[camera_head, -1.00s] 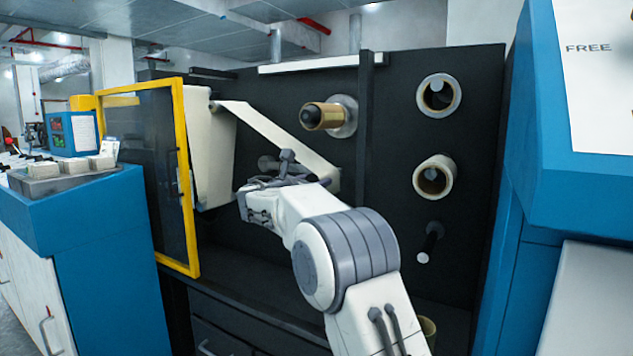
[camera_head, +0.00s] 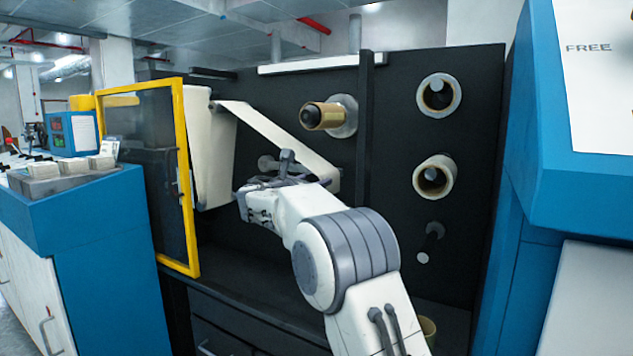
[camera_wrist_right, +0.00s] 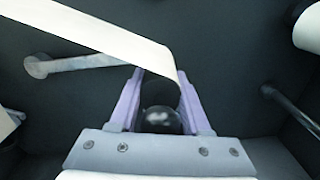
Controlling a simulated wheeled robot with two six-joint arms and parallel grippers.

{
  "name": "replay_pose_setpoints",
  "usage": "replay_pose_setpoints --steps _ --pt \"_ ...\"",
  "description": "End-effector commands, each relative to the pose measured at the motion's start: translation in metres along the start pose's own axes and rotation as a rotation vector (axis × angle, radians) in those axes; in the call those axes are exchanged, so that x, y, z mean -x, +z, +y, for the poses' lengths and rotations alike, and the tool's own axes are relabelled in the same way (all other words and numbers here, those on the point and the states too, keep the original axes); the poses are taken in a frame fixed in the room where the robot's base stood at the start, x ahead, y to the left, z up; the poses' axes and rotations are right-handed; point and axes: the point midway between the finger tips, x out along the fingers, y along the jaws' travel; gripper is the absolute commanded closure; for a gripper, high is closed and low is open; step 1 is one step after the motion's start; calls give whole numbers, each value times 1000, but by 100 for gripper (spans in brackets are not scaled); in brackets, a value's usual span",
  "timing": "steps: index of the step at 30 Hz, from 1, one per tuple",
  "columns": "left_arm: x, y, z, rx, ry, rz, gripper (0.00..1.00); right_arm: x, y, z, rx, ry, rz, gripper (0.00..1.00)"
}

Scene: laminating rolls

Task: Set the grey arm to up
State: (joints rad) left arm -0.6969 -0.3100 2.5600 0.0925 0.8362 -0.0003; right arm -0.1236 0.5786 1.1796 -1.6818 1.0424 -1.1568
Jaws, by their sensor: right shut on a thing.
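The grey arm (camera_wrist_right: 85,63) shows in the right wrist view as a rod running from a round hub at left towards my right gripper, roughly level. The white web and a finger hide its right end. In the head view its hub end (camera_head: 268,163) shows just behind my right gripper (camera_head: 288,178). In the wrist view my right gripper (camera_wrist_right: 160,102) is shut on a black round knob (camera_wrist_right: 160,119) between its purple fingers. The knob's join to the grey arm is hidden. My left gripper is out of view.
A white web (camera_head: 280,140) slants down close by my right gripper. A yellow-framed door (camera_head: 187,180) stands open at left. A brown roll core (camera_head: 325,115) is above right. Pale cores (camera_head: 434,176) are on the panel at right. A blue cabinet (camera_head: 580,190) bounds the right.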

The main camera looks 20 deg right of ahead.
Motion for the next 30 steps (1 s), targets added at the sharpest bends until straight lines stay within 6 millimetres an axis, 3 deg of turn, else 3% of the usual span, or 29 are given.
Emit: replay_pose_setpoints --steps 8,30 --pt "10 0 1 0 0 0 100 1 8 2 15 -1 0 100" --pt "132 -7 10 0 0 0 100 1 84 31 289 2 1 100"
